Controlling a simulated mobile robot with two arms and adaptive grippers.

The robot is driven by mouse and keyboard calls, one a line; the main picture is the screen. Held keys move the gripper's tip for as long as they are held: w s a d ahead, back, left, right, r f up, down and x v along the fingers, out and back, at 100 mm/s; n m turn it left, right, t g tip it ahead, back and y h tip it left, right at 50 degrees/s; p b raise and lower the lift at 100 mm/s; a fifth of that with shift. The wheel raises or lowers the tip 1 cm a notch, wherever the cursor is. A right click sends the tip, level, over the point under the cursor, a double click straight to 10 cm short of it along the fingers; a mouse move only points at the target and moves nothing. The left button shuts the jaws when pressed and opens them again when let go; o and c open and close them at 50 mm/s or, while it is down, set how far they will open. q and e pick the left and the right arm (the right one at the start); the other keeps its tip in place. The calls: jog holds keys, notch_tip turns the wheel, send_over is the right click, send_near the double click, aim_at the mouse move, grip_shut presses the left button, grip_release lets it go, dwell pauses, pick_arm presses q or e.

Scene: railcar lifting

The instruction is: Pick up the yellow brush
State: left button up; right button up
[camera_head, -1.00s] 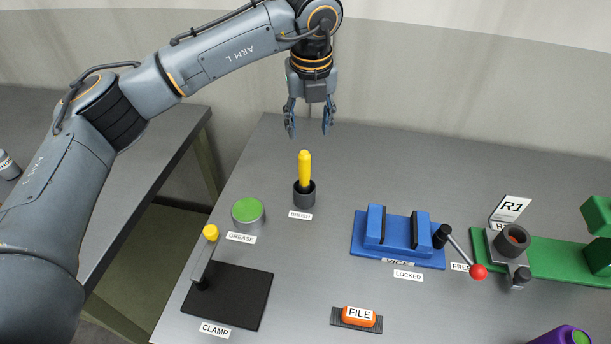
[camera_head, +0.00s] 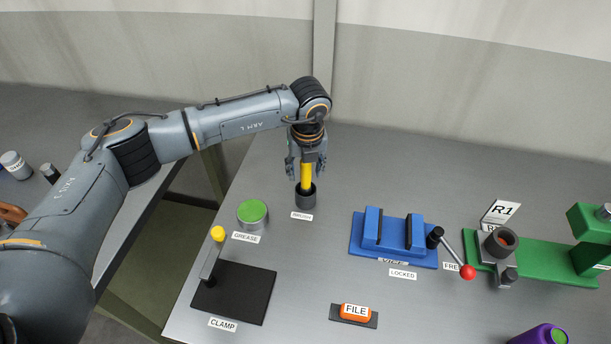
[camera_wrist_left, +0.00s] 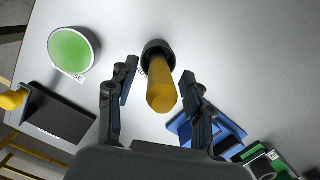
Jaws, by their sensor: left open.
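The yellow brush (camera_head: 306,178) stands upright in a dark cup (camera_head: 305,196) behind the BRUSH label. My left gripper (camera_head: 306,172) is open and points down over the brush, with a finger on each side of the handle. In the left wrist view the yellow brush (camera_wrist_left: 161,92) rises between the two open fingers of my left gripper (camera_wrist_left: 161,98), and gaps show on both sides. The cup (camera_wrist_left: 158,53) is beyond the fingertips in that view. My right gripper is not in view.
A green-topped grease tin (camera_head: 252,213) stands left of the cup. The clamp (camera_head: 235,292), the orange file (camera_head: 355,312) and the blue vice (camera_head: 392,238) with its red-knobbed lever are nearby. The grey table behind the cup is clear.

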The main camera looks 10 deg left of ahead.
pick_arm(q)
jog(key=shift+f, duration=0.2)
grip_shut()
jog(key=shift+r, duration=0.15)
jog(key=shift+r+b, duration=0.3)
notch_tip(320, 180, up, 8)
jog(key=b, duration=0.3)
jog(key=shift+r, duration=0.6)
